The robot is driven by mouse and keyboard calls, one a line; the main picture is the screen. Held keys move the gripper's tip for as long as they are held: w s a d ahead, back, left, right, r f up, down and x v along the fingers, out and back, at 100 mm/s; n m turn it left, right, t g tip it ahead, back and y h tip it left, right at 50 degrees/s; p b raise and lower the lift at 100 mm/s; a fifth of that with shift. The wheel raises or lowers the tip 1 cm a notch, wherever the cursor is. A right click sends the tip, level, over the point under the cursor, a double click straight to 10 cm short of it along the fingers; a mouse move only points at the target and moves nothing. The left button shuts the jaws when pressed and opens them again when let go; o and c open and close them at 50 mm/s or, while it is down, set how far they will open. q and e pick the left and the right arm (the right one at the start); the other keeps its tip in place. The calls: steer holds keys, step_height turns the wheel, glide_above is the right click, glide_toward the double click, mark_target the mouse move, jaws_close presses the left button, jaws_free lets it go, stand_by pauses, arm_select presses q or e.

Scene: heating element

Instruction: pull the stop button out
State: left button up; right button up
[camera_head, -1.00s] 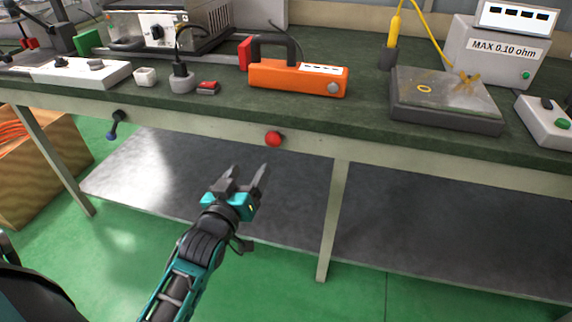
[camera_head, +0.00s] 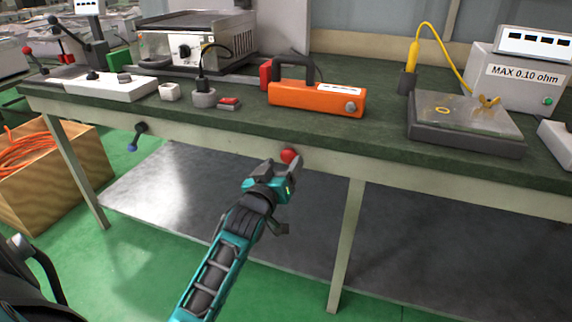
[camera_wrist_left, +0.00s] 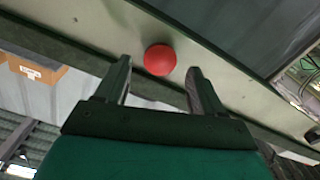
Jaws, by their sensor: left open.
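The stop button is a round red knob (camera_head: 288,155) on the front rail of the workbench, below the orange device. It also shows in the left wrist view as a red disc (camera_wrist_left: 160,60), just beyond and between the fingertips. My left gripper (camera_head: 282,165) is right in front of the button, its fingers pointing at it. In the left wrist view the left gripper (camera_wrist_left: 158,78) is open, with one finger on each side of the button and nothing held. I cannot tell whether the fingers touch it. My right gripper is not in view.
The workbench top (camera_head: 380,135) holds an orange device (camera_head: 315,98), a flat grey plate unit (camera_head: 465,132) and a white switch box (camera_head: 110,87). A blue-tipped lever (camera_head: 137,136) hangs from the rail at left. A bench leg (camera_head: 346,240) stands right of my arm.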

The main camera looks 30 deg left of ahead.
mark_target(289, 156)
arm_select(q)
steer(key=shift+b+x, duration=0.3)
steer(key=shift+x, duration=1.15)
jaws_close()
